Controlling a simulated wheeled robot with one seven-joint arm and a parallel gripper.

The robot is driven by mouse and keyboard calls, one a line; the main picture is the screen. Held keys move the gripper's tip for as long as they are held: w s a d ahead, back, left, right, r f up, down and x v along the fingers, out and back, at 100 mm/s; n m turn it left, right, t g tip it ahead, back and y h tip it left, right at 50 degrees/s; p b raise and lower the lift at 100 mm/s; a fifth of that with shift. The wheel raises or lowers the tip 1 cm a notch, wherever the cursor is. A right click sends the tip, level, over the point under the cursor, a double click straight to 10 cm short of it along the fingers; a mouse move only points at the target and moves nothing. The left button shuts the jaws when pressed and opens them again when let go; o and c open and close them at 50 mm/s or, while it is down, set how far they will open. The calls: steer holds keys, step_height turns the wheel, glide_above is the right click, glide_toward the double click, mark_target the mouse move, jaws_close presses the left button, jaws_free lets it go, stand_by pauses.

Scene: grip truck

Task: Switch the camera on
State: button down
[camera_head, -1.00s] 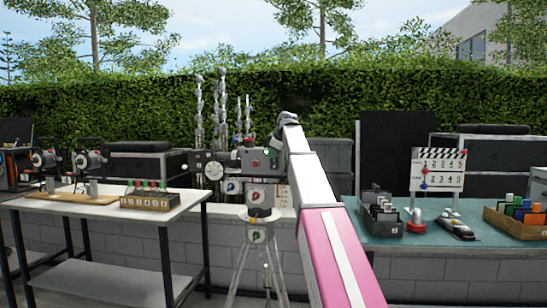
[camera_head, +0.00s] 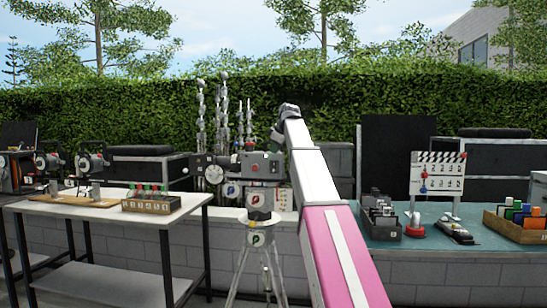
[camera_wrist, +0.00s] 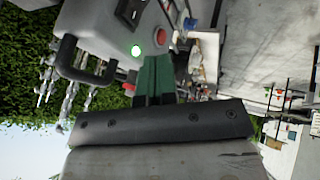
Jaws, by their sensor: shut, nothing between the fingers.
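The grey film camera (camera_head: 258,165) sits on a tripod in the middle of the head view, with a red button on its side. In the wrist view the camera body (camera_wrist: 100,22) fills the upper left. In the head view my gripper (camera_head: 276,134) is just above the camera's right end, partly hidden by my wrist.
A teal table (camera_head: 400,238) at right holds a clapperboard (camera_head: 437,173), card racks and a red-based lamp. A hedge and low wall stand behind.

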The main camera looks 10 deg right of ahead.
steer(key=v, duration=0.3)
steer(key=w+v, duration=0.1)
steer(key=v, duration=0.2)
steer(key=shift+d+r, duration=0.15)
steer(key=shift+r, duration=0.05)
steer(key=s+f+m+g+h, duration=0.1)
steer(key=s+f+m+g, duration=0.15)
steer(key=f, duration=1.75)
steer(key=s+f+m+g, duration=0.1)
steer(key=s+f+m, duration=0.3)
steer(key=f, duration=1.7)
steer(key=s+f+m+g+h, duration=0.1)
steer(key=s+f+m, duration=0.2)
steer(key=s+f, duration=0.9)
steer(key=s+a+f+m+g+h, duration=0.1)
steer(key=s+f+m+g, duration=0.1)
steer(key=s+f, duration=1.1)
step_height(320, 180, down, 6)
steer(key=shift+s+a+r+m, duration=0.25)
steer(key=shift+s+a+m, duration=0.1)
steer(key=shift+m, duration=0.2)
